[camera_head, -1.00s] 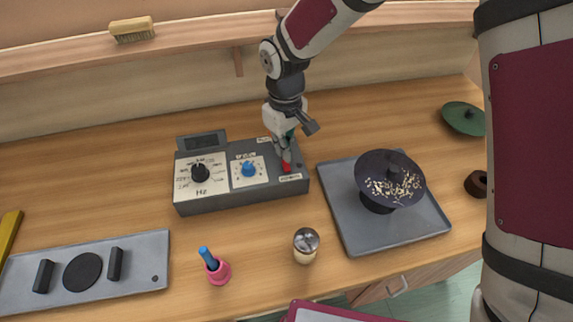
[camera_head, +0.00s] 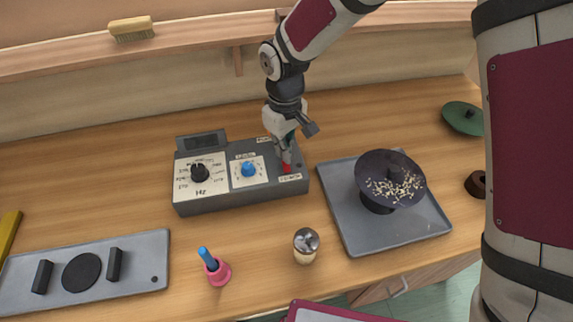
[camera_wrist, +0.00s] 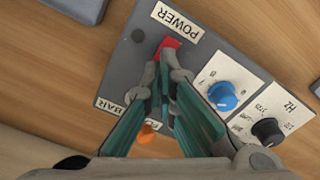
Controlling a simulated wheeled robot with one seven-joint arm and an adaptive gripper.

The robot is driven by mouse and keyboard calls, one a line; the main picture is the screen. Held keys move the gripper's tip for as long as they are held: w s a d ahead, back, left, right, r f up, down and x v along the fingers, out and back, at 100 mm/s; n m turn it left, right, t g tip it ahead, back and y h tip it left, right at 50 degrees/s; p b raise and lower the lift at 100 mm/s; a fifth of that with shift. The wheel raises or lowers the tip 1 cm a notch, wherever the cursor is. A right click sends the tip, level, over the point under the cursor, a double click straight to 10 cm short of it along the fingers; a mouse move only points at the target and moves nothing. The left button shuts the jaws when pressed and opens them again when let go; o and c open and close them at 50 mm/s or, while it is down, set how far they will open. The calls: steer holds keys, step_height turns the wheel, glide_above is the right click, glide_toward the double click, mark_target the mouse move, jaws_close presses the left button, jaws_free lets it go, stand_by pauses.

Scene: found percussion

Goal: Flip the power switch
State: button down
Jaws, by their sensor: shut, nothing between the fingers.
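The grey control box (camera_head: 230,205) stands on the wooden table. Its red power switch (camera_head: 287,168) is at the box's right end, and it also shows in the wrist view (camera_wrist: 169,43) beside the POWER label (camera_wrist: 177,22). My gripper (camera_head: 285,161) reaches down to the switch from behind. In the wrist view my gripper's fingertips (camera_wrist: 168,66) are together right at the switch and cover part of it. They look to be touching it or very close; I cannot tell which.
The box also has a blue knob (camera_head: 248,170), a black knob (camera_head: 200,173) and an orange button (camera_wrist: 147,134). A tray (camera_head: 345,225) with a dark speckled plate (camera_head: 372,187) on a stand is to the right. A shaker (camera_head: 305,246) and pink holder (camera_head: 218,273) stand in front.

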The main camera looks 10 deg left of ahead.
steer(key=shift+f+b, duration=0.35)
steer(key=shift+f, duration=0.6)
stand_by(0.4)
steer(key=shift+r+p, duration=1.1)
steer(key=shift+r, duration=2.45)
